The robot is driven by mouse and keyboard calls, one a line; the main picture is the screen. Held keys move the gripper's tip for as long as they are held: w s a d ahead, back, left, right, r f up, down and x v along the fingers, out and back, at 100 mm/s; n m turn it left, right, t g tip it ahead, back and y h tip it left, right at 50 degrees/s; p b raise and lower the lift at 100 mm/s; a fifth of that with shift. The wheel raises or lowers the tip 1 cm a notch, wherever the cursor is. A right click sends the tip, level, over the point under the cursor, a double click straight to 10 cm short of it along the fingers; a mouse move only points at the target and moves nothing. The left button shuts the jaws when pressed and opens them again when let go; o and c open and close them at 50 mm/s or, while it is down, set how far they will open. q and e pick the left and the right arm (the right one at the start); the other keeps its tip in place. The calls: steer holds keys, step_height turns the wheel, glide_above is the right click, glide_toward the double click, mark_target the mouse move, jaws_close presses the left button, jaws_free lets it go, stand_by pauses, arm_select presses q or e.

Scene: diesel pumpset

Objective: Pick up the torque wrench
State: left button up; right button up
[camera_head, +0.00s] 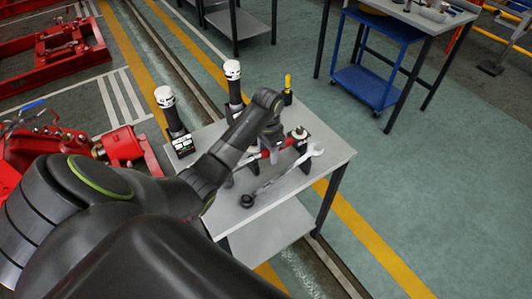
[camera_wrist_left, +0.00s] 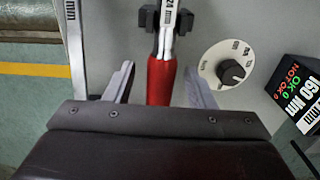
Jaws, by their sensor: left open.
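The torque wrench, with a red handle (camera_wrist_left: 160,80) and a silver shaft marked "24 mm", rests in black holders (camera_wrist_left: 165,16) on the grey table (camera_head: 335,150). My left gripper (camera_wrist_left: 160,85) is open, with one finger on each side of the red handle. The wrist view does not show whether the fingers touch the handle or how far above it they are. In the head view my left gripper (camera_head: 268,145) is over the table, partly hidden by its own wrist. My right gripper is not in view.
A silver spanner (camera_head: 285,177) lies alongside, left in the wrist view (camera_wrist_left: 74,45). A round dial (camera_wrist_left: 227,66) and a display box (camera_wrist_left: 300,95) are right of the handle there. Two black tools with white tops (camera_head: 168,112) (camera_head: 233,82) and a yellow-handled tool (camera_head: 288,85) stand at the back.

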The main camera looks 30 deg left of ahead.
arm_select(q)
steer(key=shift+a+f, duration=0.1)
steer(key=shift+f, duration=0.6)
jaws_close()
steer(key=shift+r, duration=0.1)
steer(key=shift+w+r, duration=0.1)
steer(key=shift+r, duration=0.15)
step_height(320, 180, up, 8)
steer(key=shift+p, duration=0.5)
steer(key=shift+r+p, duration=0.8)
steer(key=shift+p, duration=0.05)
